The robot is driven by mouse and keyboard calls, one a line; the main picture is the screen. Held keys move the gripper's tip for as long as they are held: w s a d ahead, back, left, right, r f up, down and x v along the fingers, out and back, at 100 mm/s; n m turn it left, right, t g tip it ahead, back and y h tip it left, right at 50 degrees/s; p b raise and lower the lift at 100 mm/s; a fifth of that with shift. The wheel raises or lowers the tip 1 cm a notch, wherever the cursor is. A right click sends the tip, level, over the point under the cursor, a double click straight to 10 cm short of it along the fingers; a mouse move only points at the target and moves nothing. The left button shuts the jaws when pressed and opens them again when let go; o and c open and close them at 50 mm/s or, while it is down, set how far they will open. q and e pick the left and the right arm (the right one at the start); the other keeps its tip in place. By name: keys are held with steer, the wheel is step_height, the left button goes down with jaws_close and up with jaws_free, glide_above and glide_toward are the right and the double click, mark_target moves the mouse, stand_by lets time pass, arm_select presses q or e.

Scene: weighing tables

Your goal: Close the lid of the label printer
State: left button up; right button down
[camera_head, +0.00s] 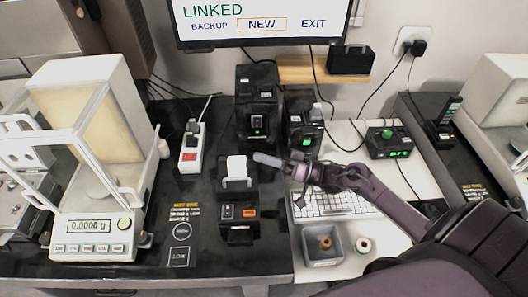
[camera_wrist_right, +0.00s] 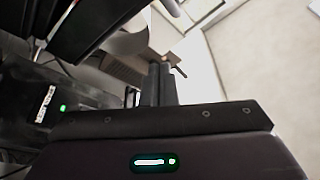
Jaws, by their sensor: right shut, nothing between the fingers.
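The label printer (camera_head: 239,212) is a small black device with an orange button on its front, standing on the dark table left of the keyboard. White label paper (camera_head: 236,166) shows at its upper part. A dark upright part behind the paper looks like the raised lid, but its exact angle is hard to tell. My right gripper (camera_head: 262,158) comes in from the right, its fingertips just right of the paper, seemingly above the printer. It is shut and empty; its closed fingers (camera_wrist_right: 160,84) show in the right wrist view. I cannot tell whether they touch the printer. My left gripper is out of view.
A balance (camera_head: 93,238) reading 0.0000 g stands at the left, its glass door frame angled out. A power strip (camera_head: 191,153) lies left of the printer. Black devices (camera_head: 256,125) stand behind it. The keyboard (camera_head: 335,205) and grey bin (camera_head: 322,254) are to the right.

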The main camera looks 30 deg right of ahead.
mark_target(250, 181)
steer(key=s+f+n+g+y+b, duration=0.1)
steer(key=n+b, duration=0.1)
steer(key=n, duration=0.1)
steer(key=s+a+f+n+g+y+b, duration=0.1)
steer(key=f+n+b, duration=0.1)
steer(key=n, duration=0.1)
steer(key=s+a+f+n+g+b, duration=0.1)
steer(key=s+f+n+b, duration=0.1)
steer(key=n, duration=0.1)
steer(key=shift+y, duration=0.4)
steer(key=shift+s+a+f+b, duration=0.1)
steer(key=shift+s+f+b, duration=0.15)
steer(key=shift+f+b, duration=0.25)
step_height(250, 181, up, 20)
steer(key=p, duration=0.1)
